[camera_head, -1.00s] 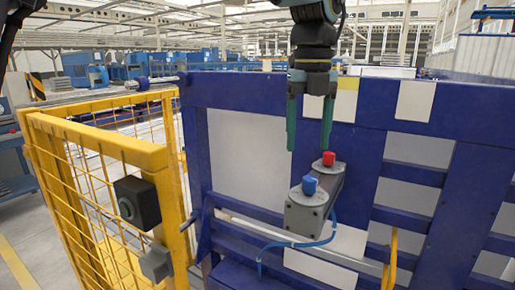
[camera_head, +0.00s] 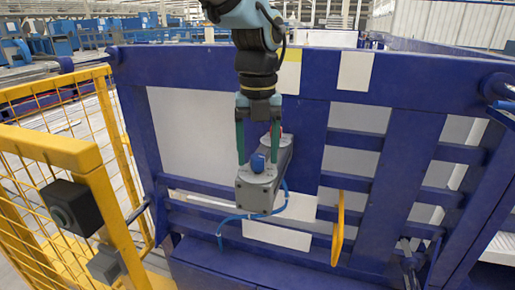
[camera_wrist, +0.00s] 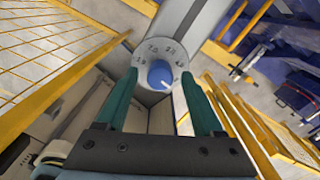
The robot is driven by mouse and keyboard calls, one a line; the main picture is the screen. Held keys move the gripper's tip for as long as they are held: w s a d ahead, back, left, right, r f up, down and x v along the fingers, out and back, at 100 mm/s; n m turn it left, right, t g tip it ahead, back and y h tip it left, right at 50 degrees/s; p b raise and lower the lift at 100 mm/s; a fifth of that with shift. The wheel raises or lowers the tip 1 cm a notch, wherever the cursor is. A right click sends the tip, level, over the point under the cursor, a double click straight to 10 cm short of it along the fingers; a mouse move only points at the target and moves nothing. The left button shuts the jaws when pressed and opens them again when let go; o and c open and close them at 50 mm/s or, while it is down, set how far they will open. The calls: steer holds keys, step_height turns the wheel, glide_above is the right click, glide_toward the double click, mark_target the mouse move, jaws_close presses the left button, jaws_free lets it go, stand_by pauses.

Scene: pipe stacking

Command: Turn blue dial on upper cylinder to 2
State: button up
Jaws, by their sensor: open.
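The blue dial (camera_head: 257,163) sits on top of the near end of a grey box-like unit (camera_head: 257,193). In the wrist view the dial (camera_wrist: 160,75) has a pale pointer line toward the lower right. A ring of small numbers surrounds it, too small to read surely. My gripper (camera_head: 258,163) is open and points down, its two green fingers on either side of the dial. In the wrist view my gripper's fingertips (camera_wrist: 160,76) flank the dial with a visible gap on each side.
A blue frame (camera_head: 225,104) with panels stands behind the unit. A yellow mesh fence (camera_head: 105,150) with a black box (camera_head: 70,208) is at left. A blue cable (camera_head: 284,202) hangs by the unit, and a yellow bar (camera_head: 338,230) stands to the right.

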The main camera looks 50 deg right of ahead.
steer(key=shift+f, duration=0.2)
steer(key=shift+c, duration=0.3)
jaws_close()
